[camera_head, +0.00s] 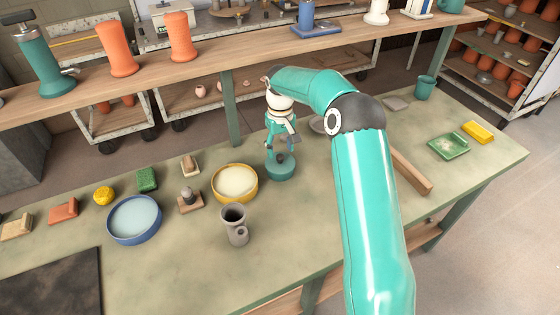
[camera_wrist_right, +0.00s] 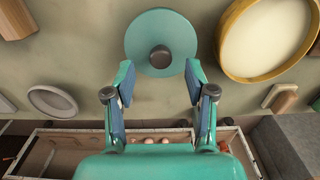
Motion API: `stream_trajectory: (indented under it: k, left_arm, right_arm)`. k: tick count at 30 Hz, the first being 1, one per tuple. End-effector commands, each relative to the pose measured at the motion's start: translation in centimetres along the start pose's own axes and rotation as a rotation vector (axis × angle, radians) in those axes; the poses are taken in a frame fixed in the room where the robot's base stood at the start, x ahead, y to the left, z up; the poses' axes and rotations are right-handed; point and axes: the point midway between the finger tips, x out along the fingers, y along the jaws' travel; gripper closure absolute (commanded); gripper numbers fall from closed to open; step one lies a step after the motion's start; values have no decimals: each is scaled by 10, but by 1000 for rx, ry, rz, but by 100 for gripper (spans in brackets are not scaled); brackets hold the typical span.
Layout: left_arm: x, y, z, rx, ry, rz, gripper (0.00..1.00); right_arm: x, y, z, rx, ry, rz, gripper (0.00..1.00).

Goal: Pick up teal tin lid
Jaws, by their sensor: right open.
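The teal tin lid (camera_head: 280,172) lies flat on the workbench, right of the yellow bowl. It is a round disc with a dark knob in its middle. In the right wrist view the lid (camera_wrist_right: 160,25) is at the top centre, knob towards me. My right gripper (camera_head: 281,148) points down above the lid in the head view and partly hides it. In the wrist view the right gripper (camera_wrist_right: 160,82) is open and empty, with one finger on each side of the knob's line. I cannot tell whether the fingertips touch the lid. My left gripper is not in view.
A blue bowl (camera_head: 111,231) and small blocks lie further left. A wooden bar (camera_head: 412,173) lies right of my arm. A shelf (camera_head: 240,61) runs above the bench's back.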

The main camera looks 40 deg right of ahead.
Motion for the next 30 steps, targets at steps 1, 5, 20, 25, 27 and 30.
stream_trajectory:
  k: [1,5,20,25,27,30]
  left_arm:
    - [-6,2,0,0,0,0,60]
    - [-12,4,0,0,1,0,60]
    - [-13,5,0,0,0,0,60]
    - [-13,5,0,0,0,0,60]
    - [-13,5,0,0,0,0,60]
    - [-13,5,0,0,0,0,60]
  right_arm:
    - [6,0,1,-1,-7,-1,45]
    - [26,-1,1,0,-6,-1,45]
    - [42,-3,-1,-3,-1,-1,63]
    - [42,-3,0,-4,-3,-1,91]
    - [42,-3,0,-4,-4,-1,100]
    - [43,-4,0,-4,-4,-1,100]
